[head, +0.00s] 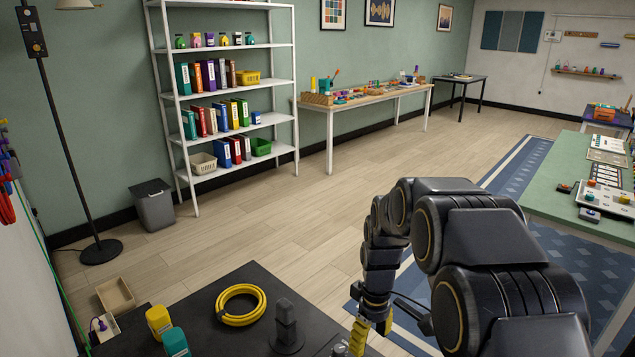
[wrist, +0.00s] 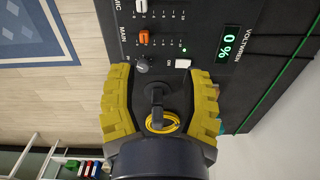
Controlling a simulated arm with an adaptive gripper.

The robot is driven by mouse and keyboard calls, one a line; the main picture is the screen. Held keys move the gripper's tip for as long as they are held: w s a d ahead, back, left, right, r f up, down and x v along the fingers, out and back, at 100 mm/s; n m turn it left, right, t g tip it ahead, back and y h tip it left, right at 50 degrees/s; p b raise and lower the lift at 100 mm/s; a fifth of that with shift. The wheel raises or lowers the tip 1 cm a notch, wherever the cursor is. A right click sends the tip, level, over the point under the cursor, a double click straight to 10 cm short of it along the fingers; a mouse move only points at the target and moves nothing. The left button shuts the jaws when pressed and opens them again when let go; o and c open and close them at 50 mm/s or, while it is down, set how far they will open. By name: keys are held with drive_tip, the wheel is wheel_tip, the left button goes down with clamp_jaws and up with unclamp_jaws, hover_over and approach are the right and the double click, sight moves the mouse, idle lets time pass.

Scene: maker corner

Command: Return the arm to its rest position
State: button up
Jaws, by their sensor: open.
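My gripper (head: 367,336) hangs at the lower middle of the head view, near the right edge of the black worktop (head: 240,285). Its yellow fingers are spread apart. In the wrist view, my gripper (wrist: 161,78) shows its two ridged yellow fingers wide open, with nothing held between them. The dark upright lever (wrist: 157,96) and the yellow coil (wrist: 165,123) appear in the gap beyond them. In the head view, the lever (head: 286,325) and the coil (head: 241,305) stand on the worktop to the left of my gripper. My arm is bent across the lower right.
Yellow (head: 159,320) and teal (head: 175,342) containers stand at the worktop's left. A green bench (head: 560,180) lies right; open floor is behind.

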drive_tip(key=s+r+m, duration=0.4)
drive_tip(key=s+r, duration=0.1)
drive_tip(key=s, duration=0.9)
drive_tip(key=s+r+m+g, duration=0.1)
drive_tip(key=s+r+m, duration=0.2)
drive_tip(key=s, duration=1.2)
drive_tip(key=shift+r+m+g, duration=0.3)
drive_tip(key=shift+r+m, duration=0.1)
drive_tip(key=shift+r, duration=0.5)
drive_tip(key=shift+w, duration=0.1)
drive_tip(key=o, duration=0.9)
drive_tip(key=shift+w+r, duration=0.1)
drive_tip(key=shift+w, duration=0.05)
drive_tip(key=w+r+m, duration=0.1)
drive_tip(key=w, duration=0.4)
drive_tip(key=w+r+m, duration=0.1)
drive_tip(key=w, duration=0.4)
drive_tip(key=w+r+m, duration=0.1)
drive_tip(key=w+m, duration=0.1)
drive_tip(key=w, duration=0.3)
drive_tip(key=shift+t, duration=0.4)
drive_tip(key=w+f+m+t, duration=0.15)
drive_tip(key=w+m, duration=0.35)
drive_tip(key=w, duration=1.1)
drive_tip(key=shift+g, duration=0.25)
drive_tip(key=f, duration=0.7)
drive_tip(key=w+f, duration=0.1)
drive_tip(key=f, duration=0.2)
drive_tip(key=shift+f, duration=0.2)
